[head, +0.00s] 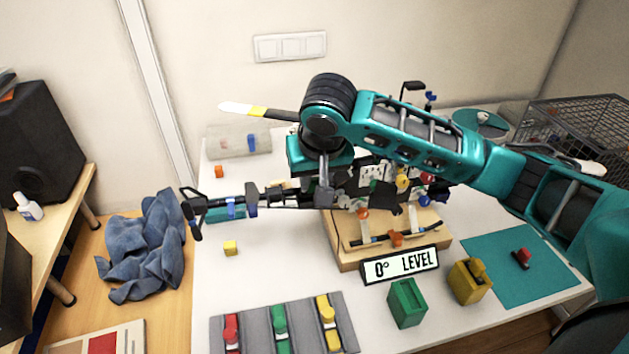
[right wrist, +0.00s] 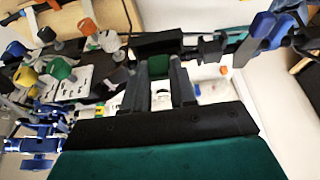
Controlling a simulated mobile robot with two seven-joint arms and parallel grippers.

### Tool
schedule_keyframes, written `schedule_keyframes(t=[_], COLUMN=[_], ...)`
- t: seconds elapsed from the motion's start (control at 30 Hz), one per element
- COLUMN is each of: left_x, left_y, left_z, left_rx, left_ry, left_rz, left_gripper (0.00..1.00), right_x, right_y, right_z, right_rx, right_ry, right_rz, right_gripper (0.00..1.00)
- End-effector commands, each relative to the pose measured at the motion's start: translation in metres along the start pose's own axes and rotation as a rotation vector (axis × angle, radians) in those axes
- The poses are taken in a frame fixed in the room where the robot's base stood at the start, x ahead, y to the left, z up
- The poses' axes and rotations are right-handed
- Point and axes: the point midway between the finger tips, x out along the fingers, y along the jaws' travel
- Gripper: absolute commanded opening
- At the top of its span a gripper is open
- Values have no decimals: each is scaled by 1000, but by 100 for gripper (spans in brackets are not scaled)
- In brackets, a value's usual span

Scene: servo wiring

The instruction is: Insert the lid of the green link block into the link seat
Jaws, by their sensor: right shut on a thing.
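My right gripper (head: 323,197) reaches down over a small black model arm (head: 275,198) that extends left from the wooden board. In the right wrist view, its fingers (right wrist: 160,78) are shut on a small green piece (right wrist: 158,66), apparently the lid. The piece lies right at a black housing of the model arm (right wrist: 160,44), apparently the link seat; I cannot tell whether it is seated. My fingers and wrist hide the lid in the head view. A green block (head: 406,303) with a dark hollow top stands at the table's front. My left gripper is not in view.
A wooden board (head: 350,262) carries the crowded model with cables. A "0° LEVEL" sign (head: 400,264) and a yellow block (head: 468,282) stand in front. A grey tray (head: 255,330) holds red, green and yellow pieces. The table left of the board is mostly clear.

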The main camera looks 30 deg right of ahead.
Motion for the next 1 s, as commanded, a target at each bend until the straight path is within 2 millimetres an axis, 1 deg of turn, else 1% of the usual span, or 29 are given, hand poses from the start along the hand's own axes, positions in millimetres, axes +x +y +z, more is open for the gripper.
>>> schedule_keyframes(t=[0.03,0.1,0.5,0.53,0.77,1.0], left_x=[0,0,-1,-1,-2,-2], left_y=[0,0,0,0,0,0], left_z=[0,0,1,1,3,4], left_rx=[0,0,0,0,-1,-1], left_ry=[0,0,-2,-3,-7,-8], left_rz=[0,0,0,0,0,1], left_gripper=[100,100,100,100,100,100], right_x=[6,11,16,15,15,14], right_y=[1,0,0,0,0,0], right_z=[3,5,7,6,6,6], right_rx=[0,0,0,0,0,0], right_ry=[-2,1,0,1,1,1], right_rz=[2,0,0,-1,-1,-1], right_gripper=[0,0,0,29,51,52])
